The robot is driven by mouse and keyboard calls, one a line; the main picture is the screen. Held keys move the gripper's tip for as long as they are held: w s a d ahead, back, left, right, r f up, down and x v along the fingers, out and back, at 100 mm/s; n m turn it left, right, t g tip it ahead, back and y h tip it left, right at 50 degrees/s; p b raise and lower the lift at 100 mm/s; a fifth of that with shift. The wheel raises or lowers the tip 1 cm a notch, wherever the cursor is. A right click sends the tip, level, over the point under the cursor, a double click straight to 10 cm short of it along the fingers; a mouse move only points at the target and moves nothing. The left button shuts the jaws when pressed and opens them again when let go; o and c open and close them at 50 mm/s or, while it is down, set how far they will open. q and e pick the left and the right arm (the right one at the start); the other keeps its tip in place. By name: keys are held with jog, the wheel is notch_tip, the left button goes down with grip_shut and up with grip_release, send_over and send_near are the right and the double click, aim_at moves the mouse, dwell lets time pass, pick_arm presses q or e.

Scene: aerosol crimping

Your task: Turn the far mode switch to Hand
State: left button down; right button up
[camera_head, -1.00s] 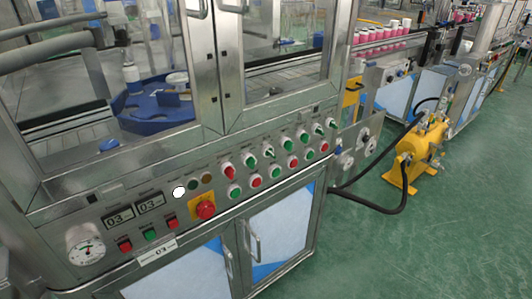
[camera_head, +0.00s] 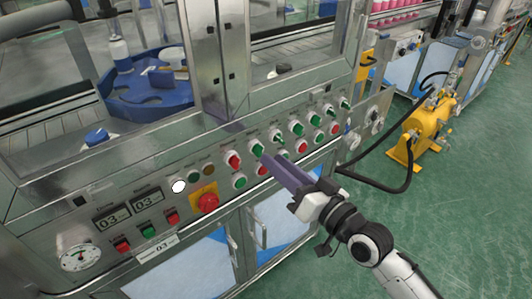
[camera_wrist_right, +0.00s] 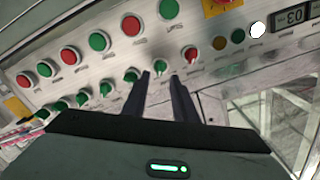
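A row of selector knobs runs along the sloped steel control panel; its far-end knob (camera_head: 346,103) is green, and it also shows at the left of the right wrist view (camera_wrist_right: 43,112). The labels are too small to read, so I cannot tell which knob is the far mode switch. My right gripper (camera_head: 271,163) reaches in over the near part of the row. In the right wrist view, its fingers (camera_wrist_right: 160,76) are apart with nothing between them. A green knob (camera_wrist_right: 160,67) lies just beyond the fingertips, seemingly untouched. My left gripper is not in view.
A red knob (camera_head: 235,160) begins the row, with green and red push buttons below it. A red emergency stop (camera_head: 207,202) on a yellow plate is nearby. Glass doors rise above the panel.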

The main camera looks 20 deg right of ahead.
aim_at(263, 151)
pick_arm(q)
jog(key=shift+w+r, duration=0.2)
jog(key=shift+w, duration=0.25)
pick_arm(e)
jog(key=shift+x, duration=2.3)
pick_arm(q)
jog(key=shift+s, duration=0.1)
pick_arm(e)
jog(key=shift+c, duration=0.5)
grip_shut()
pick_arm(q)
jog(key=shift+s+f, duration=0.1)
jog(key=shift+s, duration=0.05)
